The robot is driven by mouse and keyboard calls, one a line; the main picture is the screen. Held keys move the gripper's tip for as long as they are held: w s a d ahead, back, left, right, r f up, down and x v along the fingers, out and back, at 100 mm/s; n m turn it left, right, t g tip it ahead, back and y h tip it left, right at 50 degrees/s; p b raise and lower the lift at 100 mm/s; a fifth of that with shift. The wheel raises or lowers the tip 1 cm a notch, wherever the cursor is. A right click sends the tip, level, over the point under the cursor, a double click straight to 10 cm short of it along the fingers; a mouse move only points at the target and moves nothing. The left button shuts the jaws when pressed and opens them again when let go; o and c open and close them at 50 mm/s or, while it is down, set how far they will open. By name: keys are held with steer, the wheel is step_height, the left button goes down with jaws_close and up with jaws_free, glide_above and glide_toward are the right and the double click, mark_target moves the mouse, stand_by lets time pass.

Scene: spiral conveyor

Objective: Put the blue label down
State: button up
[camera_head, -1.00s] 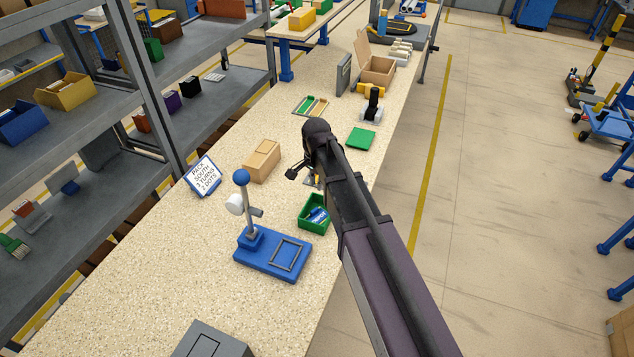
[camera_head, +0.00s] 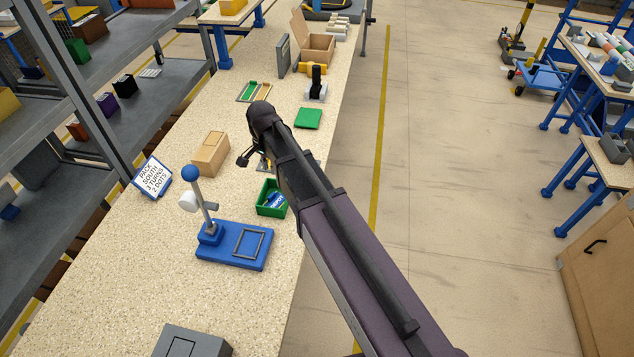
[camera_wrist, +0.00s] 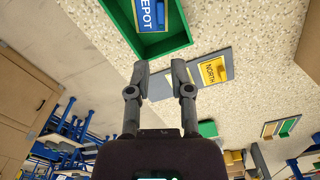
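The blue label (camera_wrist: 162,12), lettered "EPOT" as far as I can read it, lies inside a green tray (camera_wrist: 168,47) at the top of the wrist view. In the head view the blue label (camera_head: 276,200) shows in the green tray (camera_head: 264,209) on the bench, partly beside my arm. My gripper (camera_wrist: 159,70) is open, with nothing between its fingertips. It is apart from the blue label, near a grey plate (camera_wrist: 157,90) carrying a yellow "NORTH" label (camera_wrist: 213,71). In the head view my arm partly hides that plate.
A blue stamping stand (camera_head: 232,258) is in front of the tray. A cardboard box (camera_head: 210,153) and a sign (camera_head: 152,178) reading "PACK SOUTH 3 TURNS 2 DOTS" stand to the left. A green pad (camera_head: 308,118) lies further back.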

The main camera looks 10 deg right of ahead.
steer(key=s+d+n, duration=0.8)
steer(key=s+d, duration=0.7)
steer(key=d, duration=0.5)
